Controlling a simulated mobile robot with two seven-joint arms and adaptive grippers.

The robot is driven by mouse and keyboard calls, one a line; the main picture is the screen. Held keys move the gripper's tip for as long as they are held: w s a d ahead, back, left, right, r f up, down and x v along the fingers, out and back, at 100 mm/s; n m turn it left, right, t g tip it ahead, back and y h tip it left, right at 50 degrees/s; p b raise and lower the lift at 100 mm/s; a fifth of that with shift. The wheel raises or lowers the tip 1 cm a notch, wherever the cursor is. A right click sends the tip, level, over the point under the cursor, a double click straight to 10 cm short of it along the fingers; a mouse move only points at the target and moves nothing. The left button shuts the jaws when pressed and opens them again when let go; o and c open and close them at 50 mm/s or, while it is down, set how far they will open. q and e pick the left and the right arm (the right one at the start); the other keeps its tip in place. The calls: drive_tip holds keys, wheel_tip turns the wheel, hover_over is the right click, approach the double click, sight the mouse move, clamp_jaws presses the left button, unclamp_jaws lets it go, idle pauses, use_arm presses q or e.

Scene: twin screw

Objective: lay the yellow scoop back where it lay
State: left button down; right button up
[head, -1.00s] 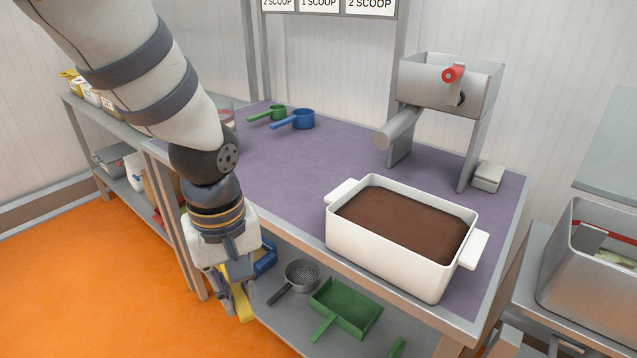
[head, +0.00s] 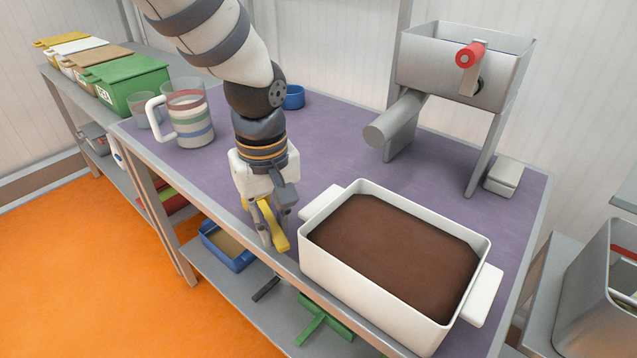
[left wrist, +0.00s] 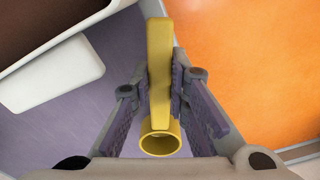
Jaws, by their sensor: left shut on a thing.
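The yellow scoop (left wrist: 159,60) is in my left gripper (left wrist: 160,85), which is shut on its handle. In the left wrist view its round cup points toward the bottom of the picture and its handle toward the top. In the head view the scoop (head: 278,232) shows partly below my left gripper (head: 270,222), near the front edge of the purple-topped table (head: 345,127). The gripper is just left of the white tub (head: 352,285) of brown material. I cannot tell how high the scoop is above the table. My right gripper is not in view.
A blue scoop (head: 293,97) lies at the back, partly behind my arm. A striped jug (head: 188,118) stands at the left end. A metal machine with a red handle (head: 470,55) stands back right. Free purple surface lies between the tub and machine. A blue tray (head: 226,246) is on the lower shelf.

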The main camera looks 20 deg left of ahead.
use_arm(q)
drive_tip(key=w+d, duration=0.1)
drive_tip(key=w, duration=0.4)
drive_tip(key=w+d, duration=0.1)
drive_tip(key=w, duration=0.1)
drive_tip(key=shift+w+d+f, duration=0.15)
drive_tip(key=shift+w+d, duration=0.25)
drive_tip(key=shift+w, duration=0.25)
drive_tip(key=w, duration=0.2)
drive_tip(key=w+d+b, duration=0.1)
drive_tip(key=shift+f, duration=0.25)
drive_tip(key=shift+w+d+f, duration=0.1)
drive_tip(key=shift+w+f, duration=0.1)
drive_tip(key=shift+f, duration=0.2)
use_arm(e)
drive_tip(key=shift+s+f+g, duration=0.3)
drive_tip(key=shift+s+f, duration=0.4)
